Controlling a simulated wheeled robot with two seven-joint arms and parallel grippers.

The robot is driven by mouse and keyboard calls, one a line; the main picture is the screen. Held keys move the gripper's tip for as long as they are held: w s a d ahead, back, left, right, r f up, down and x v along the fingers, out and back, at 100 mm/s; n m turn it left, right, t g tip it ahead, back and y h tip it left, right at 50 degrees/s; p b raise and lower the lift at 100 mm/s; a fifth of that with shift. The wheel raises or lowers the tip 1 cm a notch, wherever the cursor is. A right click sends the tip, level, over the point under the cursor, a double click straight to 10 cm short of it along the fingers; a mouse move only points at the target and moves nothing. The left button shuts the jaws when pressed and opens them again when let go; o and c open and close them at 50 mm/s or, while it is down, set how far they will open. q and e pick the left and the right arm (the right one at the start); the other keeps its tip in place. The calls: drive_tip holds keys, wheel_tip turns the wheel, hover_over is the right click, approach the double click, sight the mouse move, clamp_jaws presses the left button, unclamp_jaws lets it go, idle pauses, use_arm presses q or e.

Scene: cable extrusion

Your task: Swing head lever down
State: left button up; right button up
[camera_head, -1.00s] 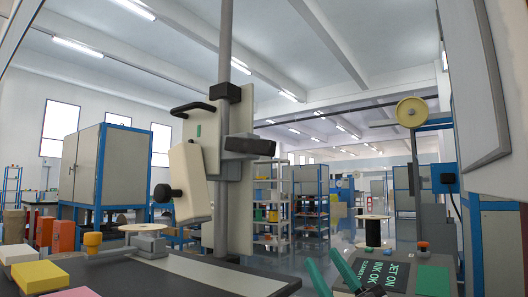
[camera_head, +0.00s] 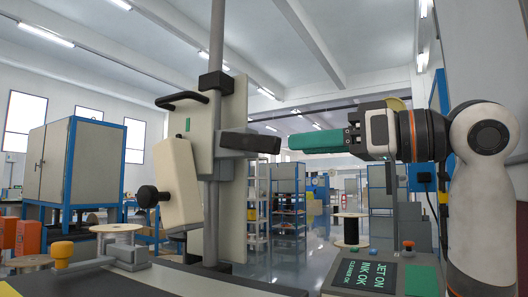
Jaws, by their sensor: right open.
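The machine head is a cream block (camera_head: 178,185) with a black knob (camera_head: 147,196), in front of a tall cream plate (camera_head: 235,100) on a grey vertical post (camera_head: 216,40). A dark grey lever-like bar (camera_head: 248,142) sticks out to the right from a grey clamp at the post, roughly level. A black curved handle (camera_head: 182,98) sits higher on the left. My right gripper (camera_head: 292,142) comes in from the right, its green fingers pointing left at the bar's end, with a small gap in the picture. It is open and empty; the fingers overlap edge-on. My left gripper is out of view.
A control box (camera_head: 362,273) with a green-lettered display and red button stands below my right arm. A dark bench top (camera_head: 150,283) with an orange-capped fitting (camera_head: 63,250) is at lower left. Cabinets and shelves stand farther back.

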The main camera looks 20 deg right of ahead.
sight(278, 148)
drive_tip(key=b+x, duration=0.2)
drive_tip(key=x, duration=0.5)
drive_tip(key=shift+w+a+f, duration=0.1)
drive_tip(key=shift+w, duration=0.05)
clamp_jaws()
